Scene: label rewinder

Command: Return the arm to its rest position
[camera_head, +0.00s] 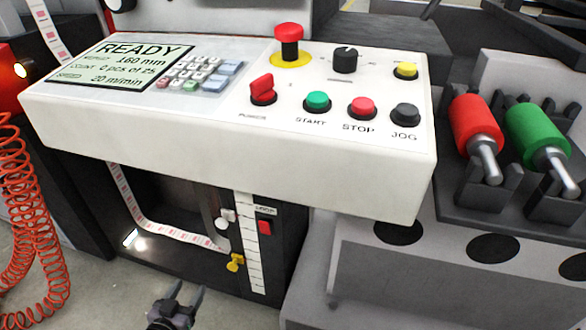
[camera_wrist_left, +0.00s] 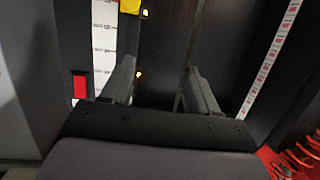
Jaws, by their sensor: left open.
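My left gripper (camera_head: 182,296) shows at the bottom of the head view, low in front of the machine, below the control panel. Its two fingers are apart and nothing is between them. In the left wrist view the open fingers (camera_wrist_left: 158,82) point at the dark front of the machine. A white scale strip (camera_wrist_left: 103,45) with a red block (camera_wrist_left: 80,87) and a yellow knob (camera_wrist_left: 131,5) lies beyond the left finger. My right gripper is in neither view.
The white control panel (camera_head: 240,140) overhangs the gripper's area; its screen (camera_head: 120,65) reads READY. A red coiled hose (camera_head: 30,220) hangs at the left. A red roller (camera_head: 475,122) and a green roller (camera_head: 535,130) sit in a rack at the right. Bare floor (camera_head: 100,300) shows at lower left.

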